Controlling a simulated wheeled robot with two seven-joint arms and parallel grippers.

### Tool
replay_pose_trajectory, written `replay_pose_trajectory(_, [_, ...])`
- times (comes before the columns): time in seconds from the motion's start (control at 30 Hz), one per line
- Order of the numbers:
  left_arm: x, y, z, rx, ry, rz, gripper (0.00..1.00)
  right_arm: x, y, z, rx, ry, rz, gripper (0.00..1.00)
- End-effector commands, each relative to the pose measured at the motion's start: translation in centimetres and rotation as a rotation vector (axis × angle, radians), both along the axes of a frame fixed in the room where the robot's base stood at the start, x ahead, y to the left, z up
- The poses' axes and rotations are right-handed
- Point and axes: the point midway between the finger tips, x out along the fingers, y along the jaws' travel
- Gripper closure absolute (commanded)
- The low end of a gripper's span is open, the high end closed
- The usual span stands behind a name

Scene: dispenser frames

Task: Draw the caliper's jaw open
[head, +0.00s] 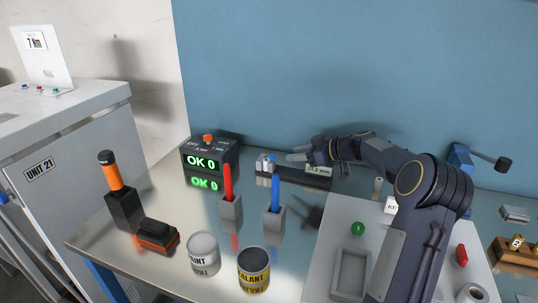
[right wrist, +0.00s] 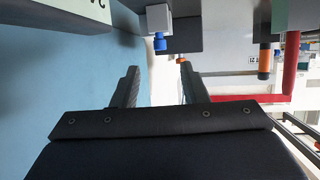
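The caliper is a dark bar (head: 295,177) lying near the blue back wall. It has a pale display (head: 319,170) that seems to read 25.2 mm and a grey block (head: 262,165) at its left end. In the right wrist view, which looks upside down, a pale block (right wrist: 158,17) carries a blue knob (right wrist: 160,43). My right gripper (head: 297,154) is above the bar, pointing left. Its fingers also show in the wrist view (right wrist: 159,85), apart and with nothing between them. The knob lies beyond the fingertips. My left gripper is not in view.
A black box with a green OK 0 display (head: 201,162) stands left of the caliper. Red (head: 227,180) and blue (head: 275,192) markers stand upright in holders in front. Two cans (head: 253,268) are at the front edge. A pale board (head: 318,270) lies under my right arm.

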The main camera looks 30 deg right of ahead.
Motion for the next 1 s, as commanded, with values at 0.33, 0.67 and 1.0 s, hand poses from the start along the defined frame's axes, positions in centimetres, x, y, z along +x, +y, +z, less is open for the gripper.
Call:
replay_pose_trajectory(0.33, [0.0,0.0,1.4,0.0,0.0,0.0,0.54,4.0,2.3,-1.7,0.002,-0.001,0.004,0.6])
replay_pose_trajectory(0.67, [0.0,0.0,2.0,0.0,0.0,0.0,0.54,6.1,3.5,-2.9,-0.001,-0.002,0.0,0.6])
replay_pose_trajectory(1.0, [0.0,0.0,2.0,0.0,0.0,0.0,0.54,6.1,3.5,-2.9,-0.001,-0.002,0.001,0.76])
